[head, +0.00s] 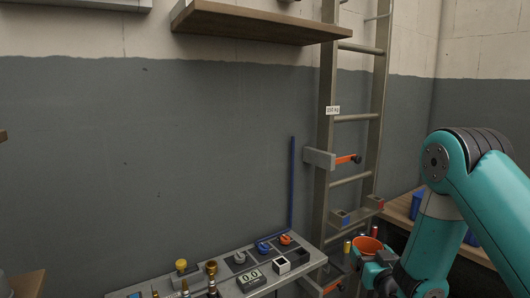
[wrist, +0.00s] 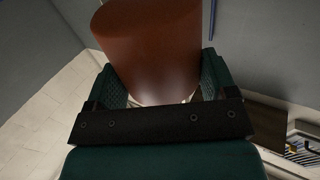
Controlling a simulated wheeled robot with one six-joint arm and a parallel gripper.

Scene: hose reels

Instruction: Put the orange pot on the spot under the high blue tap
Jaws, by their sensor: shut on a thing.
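The orange pot (head: 366,243) is held in my gripper (head: 372,258) at the lower right of the head view, right of the bench and in front of the ladder's lower part. In the wrist view the pot (wrist: 152,45) fills the upper middle, between the two green fingers, which close on its sides. Its base lies toward the palm. A thin blue pipe (head: 292,185) runs up the wall behind the bench. I cannot make out a tap on it, and I cannot pick out the spot.
A wooden shelf (head: 250,24) is above. A bench with blue cups (head: 417,205) is behind my arm.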

